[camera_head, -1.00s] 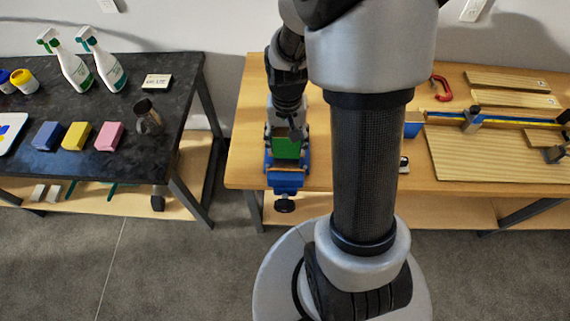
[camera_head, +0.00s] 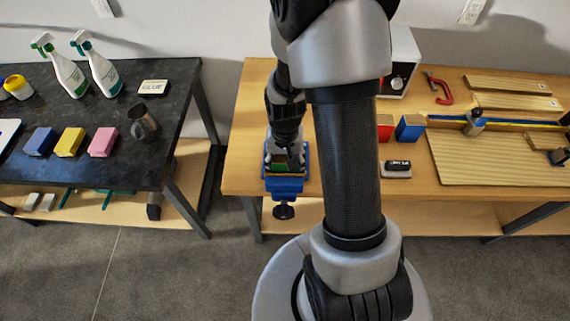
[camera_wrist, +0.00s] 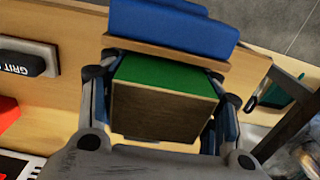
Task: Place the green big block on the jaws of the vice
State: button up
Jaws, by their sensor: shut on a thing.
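The green big block (camera_wrist: 165,105) has a green face and a bare wooden face, held between the fingers of my gripper (camera_wrist: 165,85) in the wrist view. In the head view my gripper (camera_head: 284,158) points down over the blue vice (camera_head: 284,186), and only a sliver of green block (camera_head: 281,166) shows. In the wrist view the vice (camera_wrist: 172,28) shows as a blue body with a wooden jaw strip (camera_wrist: 165,50) right beside the block's green face. Whether the block rests on the jaws or hangs just above them is unclear. My fingers hide its sides.
A wooden board (camera_head: 490,158) lies farther right.

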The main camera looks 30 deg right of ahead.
jog(key=shift+f, duration=0.2)
jog(key=o, duration=1.2)
jog(key=shift+c, duration=0.2)
jog(key=shift+r, duration=0.2)
notch_tip(320, 180, up, 12)
jog(key=p, duration=0.4)
jog(key=s+a+r+n+t, duration=0.2)
jog(key=s+a+r, duration=0.3)
jog(key=r, duration=0.4)
jog(key=s+a+r+n+t, duration=0.2)
jog(key=s+a+r+n, duration=0.2)
jog(key=s+r, duration=0.4)
notch_tip(320, 180, up, 2)
jog(key=shift+s+a+r+n+t, duration=0.2)
jog(key=shift+s+a+n+t, duration=0.15)
jog(key=shift+a, duration=0.5)
jog(key=shift+w, duration=0.1)
